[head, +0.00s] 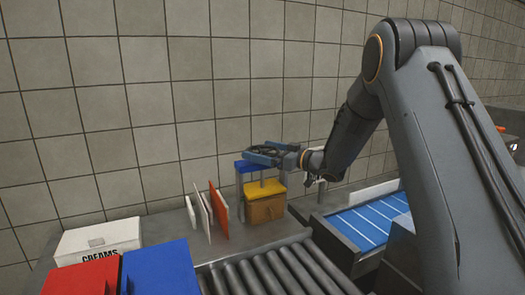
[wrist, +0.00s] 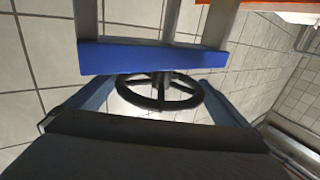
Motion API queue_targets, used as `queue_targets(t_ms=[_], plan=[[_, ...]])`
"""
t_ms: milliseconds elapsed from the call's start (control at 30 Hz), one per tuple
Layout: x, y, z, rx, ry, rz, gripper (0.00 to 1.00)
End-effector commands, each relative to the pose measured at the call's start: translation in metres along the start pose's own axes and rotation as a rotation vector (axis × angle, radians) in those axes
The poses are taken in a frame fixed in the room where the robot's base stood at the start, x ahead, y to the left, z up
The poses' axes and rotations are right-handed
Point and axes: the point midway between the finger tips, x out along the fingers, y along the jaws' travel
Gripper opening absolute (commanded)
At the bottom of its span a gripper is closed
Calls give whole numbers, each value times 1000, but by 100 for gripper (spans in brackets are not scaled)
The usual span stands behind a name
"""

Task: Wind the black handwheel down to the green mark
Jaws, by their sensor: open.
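The black handwheel (wrist: 160,102) is a spoked ring in the middle of the wrist view, just beyond a blue crossbar (wrist: 150,57). My gripper (wrist: 158,84) is open, with one blue finger on each side of the wheel. I cannot tell whether the fingers touch the rim. In the head view my gripper (head: 264,150) is at the top of a small press frame with a blue top (head: 250,166). Below that are a yellow plate (head: 265,188) and a brown block (head: 266,209). No green mark can be made out.
Upright orange and white boards (head: 218,210) stand left of the press. A white CREAMS box (head: 98,240), a red bin (head: 82,279) and a blue bin (head: 160,268) are at front left. A roller conveyor (head: 275,272) and a blue belt (head: 370,222) lie in front and right. A tiled wall is behind.

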Motion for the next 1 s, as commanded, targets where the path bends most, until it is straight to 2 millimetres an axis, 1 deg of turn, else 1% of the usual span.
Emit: queue_targets(t_ms=[133, 267, 300, 467, 667, 867, 1000], plan=[[0, 0, 0, 0, 0, 0, 100], [0, 0, 0, 0, 0, 0, 78], [0, 0, 0, 0, 0, 0, 71], [0, 0, 0, 0, 0, 4, 70], [0, -1, 0, 1, 1, 50, 71], [0, -2, 0, 1, 0, 167, 71], [1, -3, 1, 2, -1, 286, 71]])
